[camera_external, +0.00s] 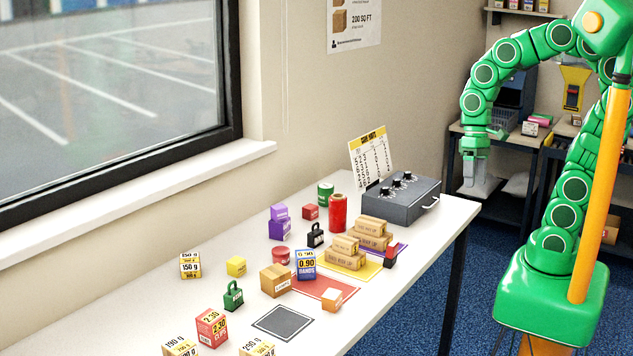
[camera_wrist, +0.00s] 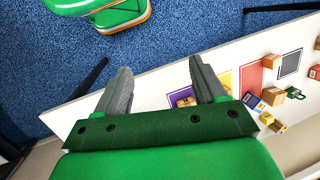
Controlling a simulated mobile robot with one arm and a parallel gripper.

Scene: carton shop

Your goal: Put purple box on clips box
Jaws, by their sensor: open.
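A small purple box (camera_external: 279,212) sits at the back of the white table, on or against a larger purple block (camera_external: 282,229); I cannot tell whether it rests on it. The red clips box (camera_external: 211,327), with a price label, stands near the front left of the table. My gripper (camera_external: 478,185) hangs beyond the table's right end, far from both boxes. In the wrist view my gripper (camera_wrist: 161,66) has its two fingers spread apart with nothing between them. The purple box is not clearly visible in the wrist view.
A grey case with knobs (camera_external: 401,198) and a red cylinder (camera_external: 338,213) stand at the right. Cartons lie on coloured mats in the middle. A green weight (camera_external: 233,296) is close behind the clips box. A dark mat (camera_external: 283,322) beside it is bare.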

